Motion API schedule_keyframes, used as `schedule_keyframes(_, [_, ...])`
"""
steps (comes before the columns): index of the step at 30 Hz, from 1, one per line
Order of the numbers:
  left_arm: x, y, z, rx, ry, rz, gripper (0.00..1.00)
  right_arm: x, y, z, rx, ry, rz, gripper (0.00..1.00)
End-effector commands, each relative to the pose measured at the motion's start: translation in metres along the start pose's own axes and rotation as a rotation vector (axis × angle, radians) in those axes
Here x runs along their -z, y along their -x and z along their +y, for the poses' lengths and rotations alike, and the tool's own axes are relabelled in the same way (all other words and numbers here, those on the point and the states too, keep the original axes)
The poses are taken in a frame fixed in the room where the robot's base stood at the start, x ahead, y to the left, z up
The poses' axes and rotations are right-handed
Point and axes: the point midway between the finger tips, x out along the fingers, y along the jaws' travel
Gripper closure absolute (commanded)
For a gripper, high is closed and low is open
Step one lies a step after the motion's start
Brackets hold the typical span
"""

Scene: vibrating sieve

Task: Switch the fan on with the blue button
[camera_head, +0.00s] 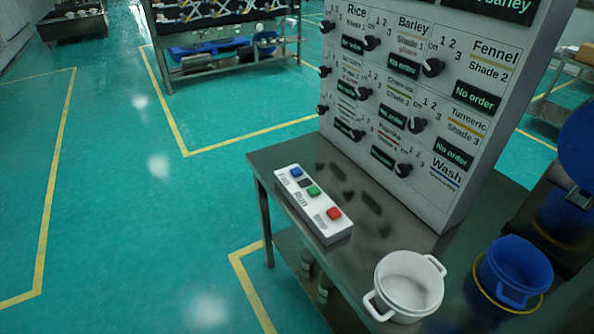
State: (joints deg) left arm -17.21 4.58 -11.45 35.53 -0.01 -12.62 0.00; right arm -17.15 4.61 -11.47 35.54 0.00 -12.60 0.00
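A white control box (311,205) lies on the metal table (264,158), near its left edge. The blue button (296,172) is at the box's far end, beside the printed word "Fan". A dark button or block (305,183) sits just beside it, then a green button (314,191) by the word "Run", and a red button (334,213) at the near end. I cannot tell whether the blue button is pressed. No fan shows clearly. Neither of my grippers is in view.
A large upright panel (432,112) with knobs and "No order" displays stands behind the box. A white two-handled pot (408,284) and a blue pot (516,268) are at the near right. Open green floor lies left of the table. A rack (225,59) stands farther back.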

Motion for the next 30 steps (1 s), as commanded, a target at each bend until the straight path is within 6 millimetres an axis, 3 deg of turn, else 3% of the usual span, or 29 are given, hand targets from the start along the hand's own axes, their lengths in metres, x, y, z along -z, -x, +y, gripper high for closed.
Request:
schedule_keyframes(1, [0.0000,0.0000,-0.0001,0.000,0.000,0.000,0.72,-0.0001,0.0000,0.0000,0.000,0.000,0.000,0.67])
schedule_keyframes(9, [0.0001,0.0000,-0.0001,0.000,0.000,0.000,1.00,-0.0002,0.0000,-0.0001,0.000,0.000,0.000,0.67])
schedule_keyframes(30, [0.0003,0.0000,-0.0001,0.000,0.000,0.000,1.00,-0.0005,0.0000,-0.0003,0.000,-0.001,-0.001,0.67])
